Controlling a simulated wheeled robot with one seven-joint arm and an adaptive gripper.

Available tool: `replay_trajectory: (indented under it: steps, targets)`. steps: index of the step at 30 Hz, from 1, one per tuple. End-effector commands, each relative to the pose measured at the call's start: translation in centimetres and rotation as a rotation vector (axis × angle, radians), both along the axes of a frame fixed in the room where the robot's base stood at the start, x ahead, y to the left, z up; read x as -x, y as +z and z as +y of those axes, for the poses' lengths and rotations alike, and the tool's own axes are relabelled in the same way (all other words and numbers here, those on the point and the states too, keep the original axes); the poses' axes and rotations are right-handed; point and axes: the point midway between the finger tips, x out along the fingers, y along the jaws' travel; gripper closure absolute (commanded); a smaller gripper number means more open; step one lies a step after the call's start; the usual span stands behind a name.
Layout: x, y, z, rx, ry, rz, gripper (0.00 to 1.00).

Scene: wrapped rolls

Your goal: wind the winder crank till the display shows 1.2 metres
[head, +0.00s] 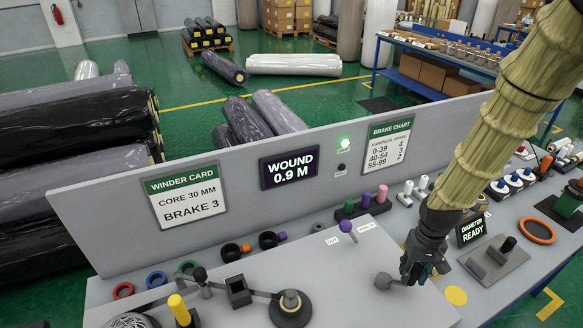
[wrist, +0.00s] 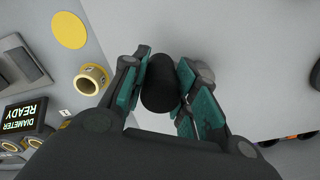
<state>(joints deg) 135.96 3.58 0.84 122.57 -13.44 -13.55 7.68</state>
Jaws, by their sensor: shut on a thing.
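The display (head: 289,168) on the grey back panel reads WOUND 0.9 M. The winder crank (head: 384,281) shows as a grey round hub on the slanted bench top, with a short arm running right to my gripper (head: 419,272). In the wrist view, the crank's black handle (wrist: 158,88) stands between the teal finger pads of my gripper (wrist: 160,78), which is shut on it. In the head view my fingers hide the handle. Part of the grey crank hub (wrist: 203,70) shows behind the right finger in the wrist view.
A winder card (head: 186,198) reads core 30 mm, brake 3; a brake chart (head: 387,143) hangs further right. A green lamp (head: 344,143) is lit. A purple-knobbed lever (head: 346,228) stands left of my arm. A display (head: 472,230) reads DIAMETER READY. A yellow disc (head: 456,295) lies right of my gripper.

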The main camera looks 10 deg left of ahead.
Motion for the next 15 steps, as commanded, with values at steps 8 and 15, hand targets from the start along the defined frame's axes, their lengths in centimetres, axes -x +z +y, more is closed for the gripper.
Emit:
replay_trajectory:
  steps: [8,15]
  targets:
    - [-1.4,0.1,0.1,0.000,0.001,0.000,0.88]
    - [-2.5,0.0,0.3,0.000,0.002,0.002,0.88]
